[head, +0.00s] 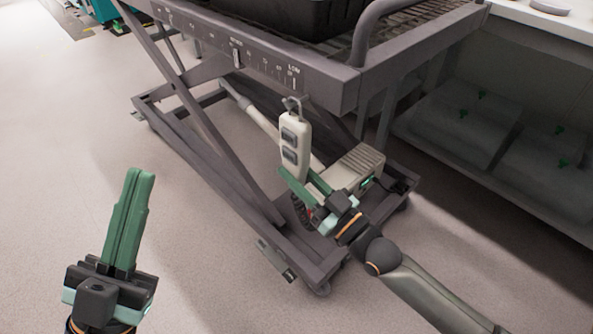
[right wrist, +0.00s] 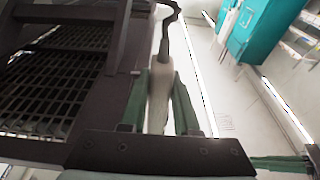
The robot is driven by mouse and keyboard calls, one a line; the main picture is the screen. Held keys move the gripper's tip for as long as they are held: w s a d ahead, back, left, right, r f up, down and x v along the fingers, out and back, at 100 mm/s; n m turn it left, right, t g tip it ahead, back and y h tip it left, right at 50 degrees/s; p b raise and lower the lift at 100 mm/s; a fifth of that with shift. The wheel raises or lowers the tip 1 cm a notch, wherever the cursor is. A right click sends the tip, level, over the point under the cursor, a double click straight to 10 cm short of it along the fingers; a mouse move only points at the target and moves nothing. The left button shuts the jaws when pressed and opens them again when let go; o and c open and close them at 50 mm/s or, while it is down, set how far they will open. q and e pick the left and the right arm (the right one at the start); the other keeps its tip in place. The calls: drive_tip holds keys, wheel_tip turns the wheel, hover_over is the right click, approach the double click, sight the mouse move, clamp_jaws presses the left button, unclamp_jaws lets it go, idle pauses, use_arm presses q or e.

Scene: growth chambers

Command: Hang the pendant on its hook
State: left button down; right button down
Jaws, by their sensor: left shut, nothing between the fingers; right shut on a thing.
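The pendant (head: 295,148) is a pale handset with two dark buttons, held upright just below the front corner of the lift table (head: 330,84). A small grey hook (head: 292,103) sits at its top, by the table's edge. I cannot tell whether the pendant's top loop is around the hook or only in front of it. My right gripper (head: 301,181) is shut on the pendant's lower end. In the right wrist view the pendant (right wrist: 158,100) stands between the green fingers. My left gripper (head: 140,178) is shut and empty, over the floor at the left.
A dark coiled cable (head: 301,213) hangs below the pendant. A pale ribbed box (head: 352,168) sits on the lift's base frame (head: 322,262). A shelf with grey covered bins (head: 535,158) stands at the right. The floor at the left is clear.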

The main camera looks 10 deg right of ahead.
drive_tip(key=shift+c, duration=1.6)
unclamp_jaws()
drive_tip(key=shift+d, duration=0.1)
drive_tip(key=p+v, duration=0.2)
drive_tip(key=v, duration=0.8)
idle(0.3)
